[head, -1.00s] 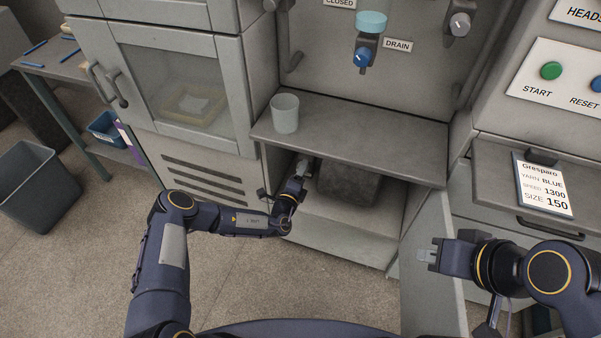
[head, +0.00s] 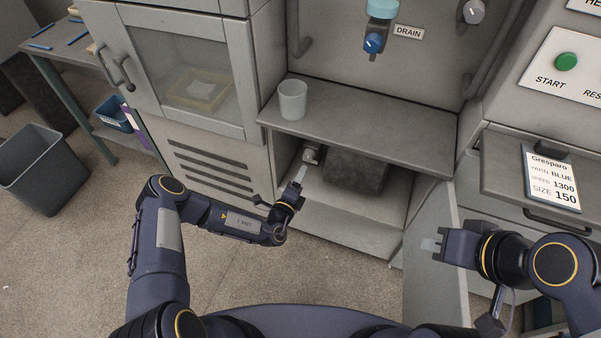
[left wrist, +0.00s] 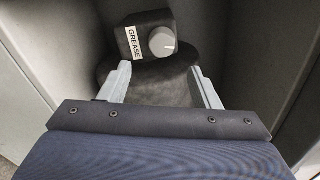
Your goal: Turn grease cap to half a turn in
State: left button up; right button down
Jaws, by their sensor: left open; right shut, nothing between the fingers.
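The grease cap (left wrist: 163,41) is a round light-grey knob with a white mark on its right side. It sits on a dark block labelled GREASE (left wrist: 133,43) inside the lower compartment. In the head view the cap's fitting (head: 311,154) shows small at the compartment's left side. My left gripper (head: 300,174) points into the compartment, short of the fitting. In the left wrist view its fingers (left wrist: 163,84) are wide apart and empty, with the cap beyond them, apart from both. My right gripper (head: 430,244) is shut and empty, at the right by the open door.
A shelf (head: 400,128) with a translucent cup (head: 292,100) overhangs the compartment. A dark rounded housing (head: 355,170) fills its middle. The open door (head: 432,285) stands at the right. A blue drain valve (head: 374,43) is above the shelf.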

aim_at(306, 158)
pick_arm(q)
jog(key=b+x, duration=0.4)
jog(key=x, duration=0.1)
jog(key=a+b+x, duration=0.1)
jog(key=x, duration=0.2)
jog(key=shift+w+r+b, duration=0.15)
jog(key=shift+r+b, duration=0.15)
jog(key=shift+b, duration=0.1)
pick_arm(e)
notch_tip(306, 158, down, 7)
jog(key=shift+f, duration=0.2)
pick_arm(q)
jog(key=shift+c, duration=0.4)
